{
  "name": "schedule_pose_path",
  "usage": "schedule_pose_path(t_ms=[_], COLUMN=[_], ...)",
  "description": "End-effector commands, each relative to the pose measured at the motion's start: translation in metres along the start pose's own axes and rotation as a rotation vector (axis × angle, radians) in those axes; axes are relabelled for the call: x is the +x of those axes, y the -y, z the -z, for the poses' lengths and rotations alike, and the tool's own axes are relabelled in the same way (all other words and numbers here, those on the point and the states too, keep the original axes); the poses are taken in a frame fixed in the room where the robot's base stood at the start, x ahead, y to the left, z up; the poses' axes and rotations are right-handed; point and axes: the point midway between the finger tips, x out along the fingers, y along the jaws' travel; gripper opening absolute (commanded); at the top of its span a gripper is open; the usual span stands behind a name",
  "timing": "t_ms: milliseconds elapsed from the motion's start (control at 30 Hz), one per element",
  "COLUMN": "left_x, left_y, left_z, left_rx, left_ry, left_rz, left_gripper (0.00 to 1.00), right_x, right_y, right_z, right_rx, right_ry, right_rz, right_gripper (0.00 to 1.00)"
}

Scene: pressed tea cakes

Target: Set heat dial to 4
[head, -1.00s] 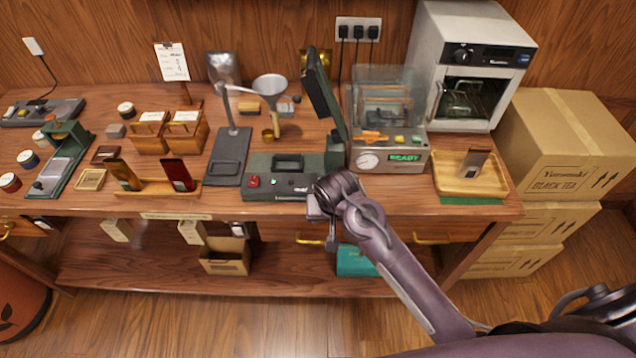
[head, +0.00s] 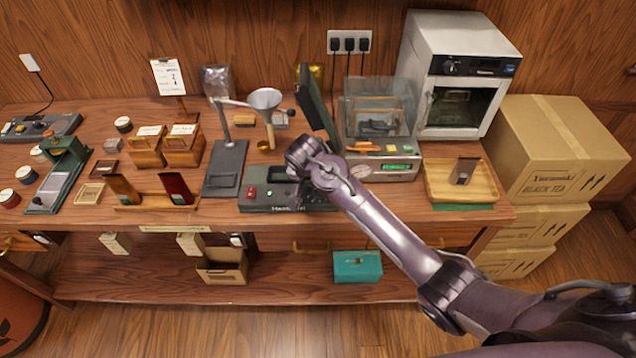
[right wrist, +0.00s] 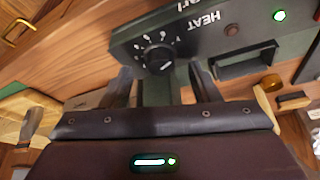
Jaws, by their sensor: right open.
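The heat dial (right wrist: 158,58) is a round black knob with white marks around it, beside the word HEAT on the dark green sealer. I cannot read its setting. My right gripper (right wrist: 163,82) is open, its two fingers short of the dial and roughly on either side of it in the right wrist view, with nothing between them. In the head view the sealer (head: 258,208) sits at the bench's front edge, under my right wrist, which hides the dial area. My left gripper is not in view.
The sealer's raised lid (head: 315,98) stands behind my wrist. A clear-topped machine (head: 402,172) with a green display is to its right, then a wooden tray (head: 490,187). A scale-like stand (head: 222,180) with a funnel is to the left.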

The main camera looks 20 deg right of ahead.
Motion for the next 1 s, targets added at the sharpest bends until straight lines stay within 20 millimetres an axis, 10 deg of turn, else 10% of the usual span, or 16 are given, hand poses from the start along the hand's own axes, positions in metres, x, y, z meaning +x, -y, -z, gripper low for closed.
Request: schedule_pose_path(t_ms=[467,800,1000], left_x=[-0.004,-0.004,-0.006], left_y=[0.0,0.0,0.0], left_z=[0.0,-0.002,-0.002], left_rx=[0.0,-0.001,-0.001], left_ry=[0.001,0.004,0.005], left_rz=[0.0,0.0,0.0], left_gripper=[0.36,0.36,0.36], right_x=[0.018,0.017,0.017], right_y=[0.0,0.0,0.0], right_z=[0.0,0.0,0.0], right_rx=[0.0,0.0,-0.012], right_ry=[-0.001,-0.001,0.0], right_rz=[0.002,0.002,0.007], right_gripper=[0.56,0.12,0.12])
